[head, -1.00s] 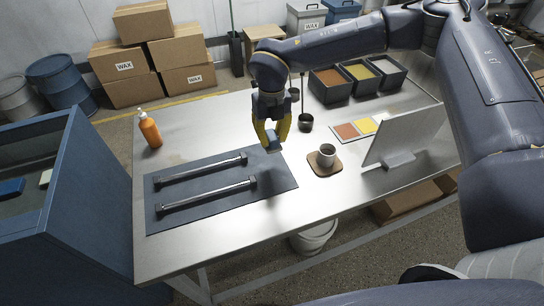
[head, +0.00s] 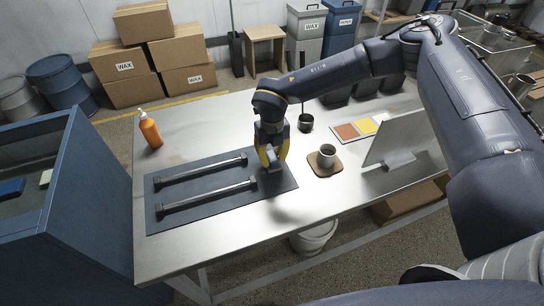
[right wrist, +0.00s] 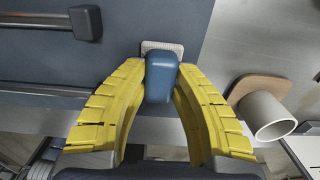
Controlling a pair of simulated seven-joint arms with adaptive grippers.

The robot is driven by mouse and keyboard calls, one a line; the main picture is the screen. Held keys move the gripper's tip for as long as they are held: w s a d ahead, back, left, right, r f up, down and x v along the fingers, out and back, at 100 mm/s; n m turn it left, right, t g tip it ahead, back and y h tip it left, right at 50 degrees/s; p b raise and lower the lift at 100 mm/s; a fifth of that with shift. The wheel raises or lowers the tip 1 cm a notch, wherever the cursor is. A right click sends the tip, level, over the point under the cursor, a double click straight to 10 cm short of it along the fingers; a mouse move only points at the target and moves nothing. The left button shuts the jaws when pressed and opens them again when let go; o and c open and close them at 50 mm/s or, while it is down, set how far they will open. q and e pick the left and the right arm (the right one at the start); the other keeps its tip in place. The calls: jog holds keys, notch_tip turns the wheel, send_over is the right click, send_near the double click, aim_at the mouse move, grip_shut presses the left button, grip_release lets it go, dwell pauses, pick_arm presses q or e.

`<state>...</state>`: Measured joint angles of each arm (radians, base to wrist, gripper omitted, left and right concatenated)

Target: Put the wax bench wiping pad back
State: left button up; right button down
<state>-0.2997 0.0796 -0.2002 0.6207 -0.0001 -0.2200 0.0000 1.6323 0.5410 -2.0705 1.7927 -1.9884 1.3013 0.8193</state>
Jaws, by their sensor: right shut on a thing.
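The wiping pad (right wrist: 161,78) has a blue handle block and a pale, textured base that shows at its top in the right wrist view. My right gripper (head: 270,160), with yellow fingers, is shut on the blue handle. In the head view the pad (head: 272,164) is at the right end of the dark mat (head: 222,195) on the steel bench, just right of the metal bars' ends. I cannot tell whether its base touches the mat. My left gripper is not in view.
Two metal bars (head: 203,170) lie on the mat. A cup (head: 327,153) on a brown coaster is right of the gripper. Bare bench lies in front.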

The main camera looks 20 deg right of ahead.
aim_at(271, 156)
jog(key=shift+f, duration=0.15)
jog(key=c, duration=1.2)
grip_release()
jog(key=shift+o, duration=0.2)
notch_tip(271, 156, up, 12)
jog(key=shift+r, duration=0.2)
jog(key=shift+a, duration=0.15)
